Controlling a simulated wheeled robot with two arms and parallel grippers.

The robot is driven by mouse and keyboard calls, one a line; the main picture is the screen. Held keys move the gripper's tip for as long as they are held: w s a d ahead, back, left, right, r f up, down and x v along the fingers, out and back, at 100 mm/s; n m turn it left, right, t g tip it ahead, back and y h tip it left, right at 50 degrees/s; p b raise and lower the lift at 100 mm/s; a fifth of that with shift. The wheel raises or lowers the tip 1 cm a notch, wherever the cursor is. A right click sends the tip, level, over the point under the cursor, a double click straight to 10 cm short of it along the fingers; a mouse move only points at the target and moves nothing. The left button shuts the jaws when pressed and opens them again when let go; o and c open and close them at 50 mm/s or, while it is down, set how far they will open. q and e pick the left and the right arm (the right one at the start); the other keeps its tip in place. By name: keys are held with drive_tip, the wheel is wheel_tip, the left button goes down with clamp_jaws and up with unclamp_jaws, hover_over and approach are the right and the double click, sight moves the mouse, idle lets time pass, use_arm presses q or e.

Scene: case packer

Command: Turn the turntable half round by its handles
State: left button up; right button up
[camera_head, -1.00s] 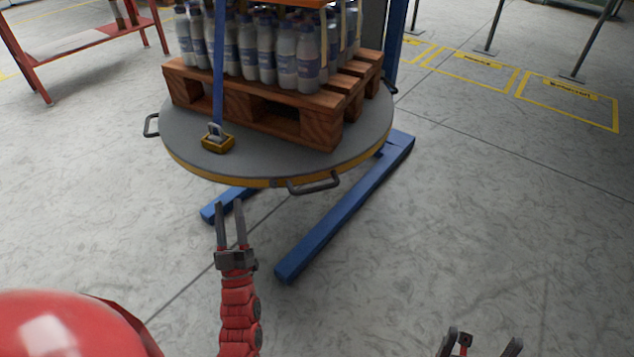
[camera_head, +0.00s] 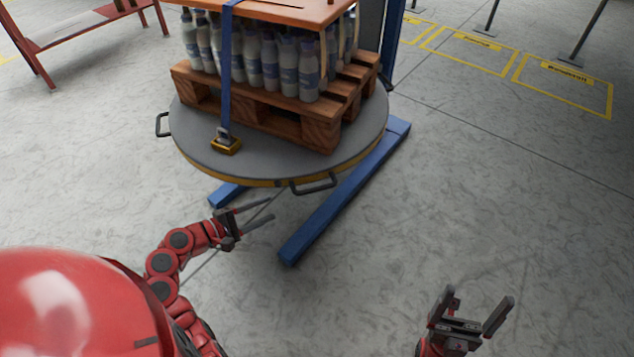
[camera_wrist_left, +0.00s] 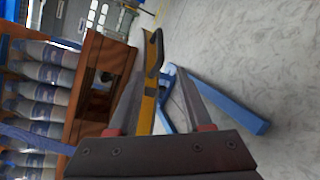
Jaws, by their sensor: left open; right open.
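The round grey turntable (camera_head: 190,137) with a yellow rim carries a wooden pallet (camera_head: 320,130) of bottles. One dark handle (camera_head: 314,185) is on its front rim, and another handle (camera_head: 161,125) is on its left rim. My left gripper (camera_head: 270,212) is open and empty, in front of and a little left of the front handle, apart from it, fingers pointing right. In the left wrist view the front handle (camera_wrist_left: 155,50) and the yellow rim (camera_wrist_left: 147,110) show between and beyond the open fingers. My right gripper (camera_head: 482,308) is open and empty over the floor at lower right, far from the turntable.
A blue base (camera_head: 340,200) stretches forward under the turntable. A blue strap (camera_head: 226,70) runs down to a yellow anchor (camera_head: 226,146) on the plate. A red rack (camera_head: 80,30) stands at upper left.

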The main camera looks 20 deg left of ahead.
sight(311, 192)
use_arm(q)
drive_tip(key=b+x, duration=0.1)
drive_tip(key=x, duration=0.4)
drive_tip(key=b+x, duration=0.1)
drive_tip(key=x, duration=0.5)
drive_tip(key=b+x, duration=0.1)
drive_tip(key=x, duration=0.5)
drive_tip(key=shift+s+d+r, duration=0.1)
drive_tip(key=shift+d+r, duration=0.15)
drive_tip(key=shift+d, duration=0.25)
clamp_jaws()
idle(0.4)
